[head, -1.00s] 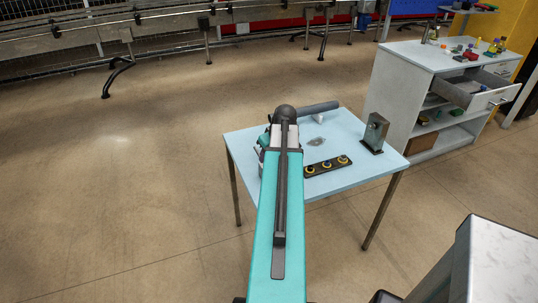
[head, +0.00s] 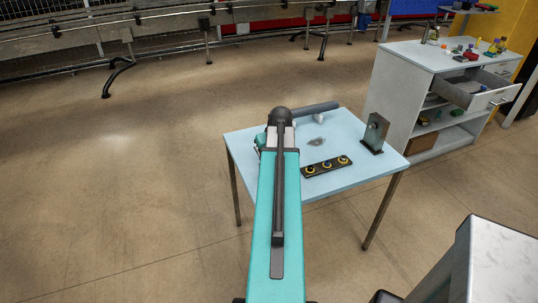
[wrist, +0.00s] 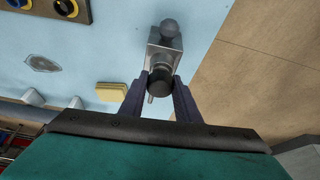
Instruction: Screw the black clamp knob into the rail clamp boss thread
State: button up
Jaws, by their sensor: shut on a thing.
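In the wrist view my gripper (wrist: 160,80) is shut on the black clamp knob (wrist: 159,88), one finger on each side of it. The rail clamp (wrist: 164,46) is a grey metal block with a dark ball on its far end. The knob lines up with the block's near side. A small pale pin shows beside the knob. The boss thread is hidden, and I cannot tell whether the knob touches or sits in it. In the head view my arm hides the gripper, the knob and the rail clamp.
The table edge runs close to the clamp. A cabinet (head: 405,85) with an open drawer stands behind.

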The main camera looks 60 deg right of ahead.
jog(key=shift+m, duration=0.4)
jog(key=o, duration=0.9)
jog(key=shift+c, duration=0.2)
jog(key=shift+r, duration=0.1)
jog(key=v, duration=1.1)
jog(key=shift+a+r, duration=0.25)
jog(key=shift+r, duration=0.15)
